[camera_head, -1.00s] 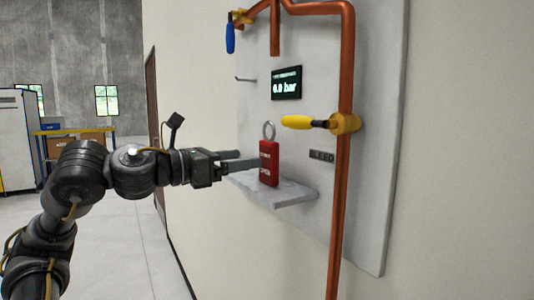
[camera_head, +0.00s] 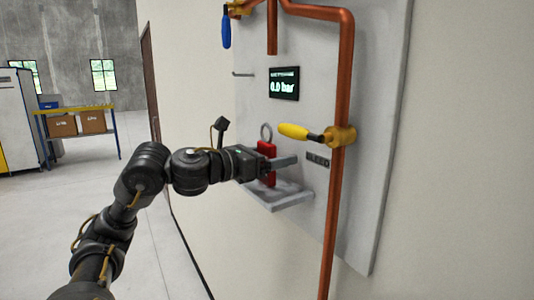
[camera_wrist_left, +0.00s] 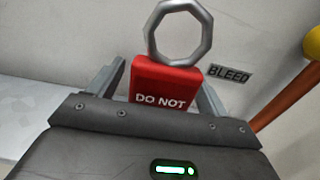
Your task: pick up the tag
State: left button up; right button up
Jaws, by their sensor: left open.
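The red tag (camera_head: 267,148) with a grey ring (camera_head: 266,132) on top stands upright on the small shelf (camera_head: 280,200) of the wall panel. In the left wrist view the tag (camera_wrist_left: 163,85) shows the words "DO NOT" and its ring (camera_wrist_left: 180,32) rises above it. My left gripper (camera_head: 275,163) is at the tag, its fingers open on either side of it. In the wrist view the fingers (camera_wrist_left: 158,90) stand left and right of the tag with a gap visible at the left; contact on the right is unclear. The tag's lower part is hidden. My right gripper is not in view.
A copper pipe (camera_head: 335,200) with a yellow valve handle (camera_head: 293,131) runs down right of the tag. A display (camera_head: 284,84) reading 0.0 bar, a small peg (camera_head: 243,74) and a blue handle (camera_head: 226,30) are above. A BLEED label (camera_head: 317,160) sits beside the tag.

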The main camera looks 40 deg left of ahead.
pick_arm(q)
jog(key=c, duration=1.1)
jog(key=shift+o, duration=0.2)
jog(key=shift+r, duration=0.1)
jog(key=shift+r, duration=0.75)
jog(key=s+a+r, duration=0.3)
jog(key=s+r, duration=0.2)
jog(key=s, duration=0.1)
jog(key=s+a+r, duration=0.2)
jog(key=s+r, duration=0.4)
jog(key=shift+s+a+r+b, duration=0.15)
jog(key=shift+s+a+b, duration=0.25)
jog(key=shift+b, duration=0.05)
